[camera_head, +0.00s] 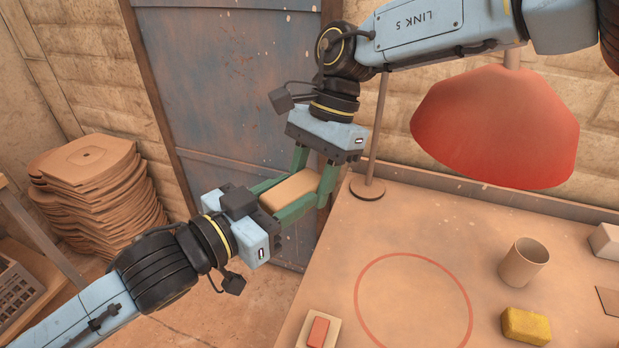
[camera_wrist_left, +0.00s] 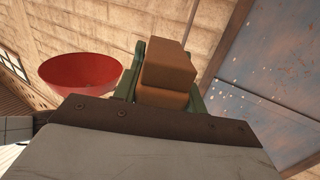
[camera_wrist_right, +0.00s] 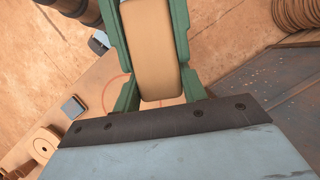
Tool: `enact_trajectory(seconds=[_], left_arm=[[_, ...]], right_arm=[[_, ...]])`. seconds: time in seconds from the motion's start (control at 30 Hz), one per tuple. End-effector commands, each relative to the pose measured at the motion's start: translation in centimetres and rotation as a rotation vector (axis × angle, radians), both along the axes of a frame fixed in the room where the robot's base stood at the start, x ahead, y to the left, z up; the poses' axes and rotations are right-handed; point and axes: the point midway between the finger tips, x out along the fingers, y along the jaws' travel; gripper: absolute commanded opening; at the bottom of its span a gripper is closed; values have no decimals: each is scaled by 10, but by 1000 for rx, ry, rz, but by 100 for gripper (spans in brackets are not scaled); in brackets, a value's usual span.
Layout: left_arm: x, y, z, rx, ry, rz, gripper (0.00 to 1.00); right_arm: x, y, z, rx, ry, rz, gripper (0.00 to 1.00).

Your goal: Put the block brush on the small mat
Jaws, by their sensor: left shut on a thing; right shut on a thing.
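The block brush (camera_head: 289,190) is a plain tan block, held in the air left of the table in front of the blue door. My left gripper (camera_head: 284,200) is shut on it from the lower left. My right gripper (camera_head: 314,184) is shut on it from above right, so both hold it at once. The brush (camera_wrist_left: 168,68) shows two stepped brown parts between the left fingers in the left wrist view. Its pale long face (camera_wrist_right: 151,48) lies between the right fingers in the right wrist view. A flat brown piece (camera_head: 609,300) at the right edge, cut off, may be the small mat.
The table (camera_head: 390,230) carries a red ring (camera_head: 359,291), a tan cup (camera_head: 523,262), a yellow sponge (camera_head: 526,326), a red block (camera_head: 318,332) on a pale base and a white box (camera_head: 605,241). A red lamp shade (camera_head: 495,125) hangs over the back. The ring's inside is clear.

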Motion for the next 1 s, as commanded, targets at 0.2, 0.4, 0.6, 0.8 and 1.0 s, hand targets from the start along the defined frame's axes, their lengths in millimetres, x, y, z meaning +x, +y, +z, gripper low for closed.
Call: enact_trajectory(seconds=[0.2, 0.4, 0.6, 0.8, 1.0], left_arm=[[-3, -3, 1, -7, 1, -11, 65], [-2, -2, 0, -5, 1, -9, 67], [-2, -2, 10, -6, -3, -8, 67], [-2, -2, 47, -7, -8, -9, 67], [-2, -3, 83, -7, -6, -9, 67]], right_arm=[[1, 2, 2, 6, -5, -1, 13], [1, 2, 1, 5, -4, -2, 13], [1, 1, 1, 5, -4, -1, 13], [1, 1, 1, 5, -4, -1, 13], [1, 1, 1, 5, -4, -1, 13]])
